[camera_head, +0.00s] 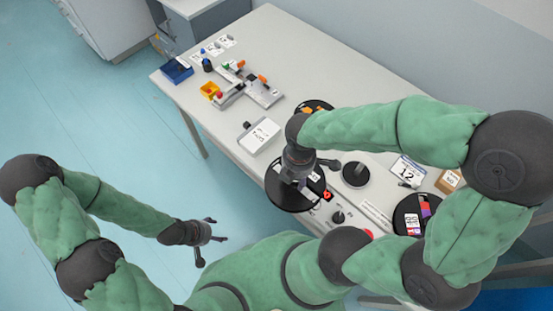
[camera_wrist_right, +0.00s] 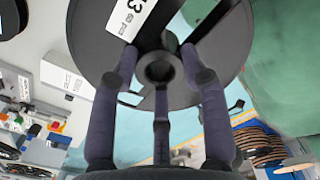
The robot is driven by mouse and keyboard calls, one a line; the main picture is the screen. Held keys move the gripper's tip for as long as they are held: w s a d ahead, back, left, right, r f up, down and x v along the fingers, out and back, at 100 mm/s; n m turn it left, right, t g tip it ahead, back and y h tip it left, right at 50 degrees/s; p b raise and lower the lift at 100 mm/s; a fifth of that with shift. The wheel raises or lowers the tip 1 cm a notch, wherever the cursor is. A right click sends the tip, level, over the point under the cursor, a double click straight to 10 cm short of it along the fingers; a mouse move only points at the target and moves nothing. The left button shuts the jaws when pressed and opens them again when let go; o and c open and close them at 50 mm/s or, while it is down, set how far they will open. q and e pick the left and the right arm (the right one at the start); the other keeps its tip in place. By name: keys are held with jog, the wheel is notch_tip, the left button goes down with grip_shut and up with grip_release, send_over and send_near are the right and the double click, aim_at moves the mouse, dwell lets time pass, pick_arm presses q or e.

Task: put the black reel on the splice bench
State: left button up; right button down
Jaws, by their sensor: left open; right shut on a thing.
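The black reel (camera_head: 279,194) has a white label and is at the front edge of the long white table in the head view. In the right wrist view the reel (camera_wrist_right: 88,38) fills the upper middle, with a "3" on its label. My right gripper (camera_head: 298,178) is shut on its central hub (camera_wrist_right: 160,68), fingers around it. Whether the reel touches the table beneath is hard to tell. The long white table (camera_head: 225,135) carries a grey splicing device (camera_head: 255,92) toward its far left end. My left gripper (camera_head: 206,241) is open and empty over the floor.
Another black reel (camera_head: 407,205) lies at the right. A further reel (camera_head: 316,105) is partly hidden behind my right arm.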

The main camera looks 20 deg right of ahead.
jog(key=w+d+f, duration=0.1)
jog(key=w, duration=0.1)
jog(key=w+d+f+b, duration=0.1)
jog(key=w+f, duration=0.1)
jog(key=w, duration=0.1)
jog(key=w+d+f+b, duration=0.1)
jog(key=w, duration=0.2)
jog(key=shift+d+f, duration=0.1)
jog(key=shift+f, duration=0.15)
jog(key=w+f+b, duration=0.1)
jog(key=f, duration=0.1)
jog(key=w+d+f, duration=0.1)
jog(key=w+f, duration=0.1)
jog(key=shift+w+d+f+b, duration=0.2)
jog(key=shift+w+b, duration=0.1)
jog(key=shift+b, duration=0.05)
jog(key=shift+w+d+f+b, duration=0.1)
jog(key=shift+f+b, duration=0.1)
jog(key=shift+f, duration=0.45)
jog(key=shift+w+a+f+b, duration=0.15)
jog(key=shift+f+b, duration=0.1)
jog(key=shift+f, duration=0.35)
jog(key=shift+w+d+f+b, duration=0.1)
jog(key=shift+d+f+b, duration=0.1)
jog(key=shift+f, duration=0.45)
jog(key=shift+f, duration=0.2)
jog(key=c, duration=0.6)
grip_release()
jog(key=shift+c, duration=0.2)
jog(key=shift+r, duration=0.15)
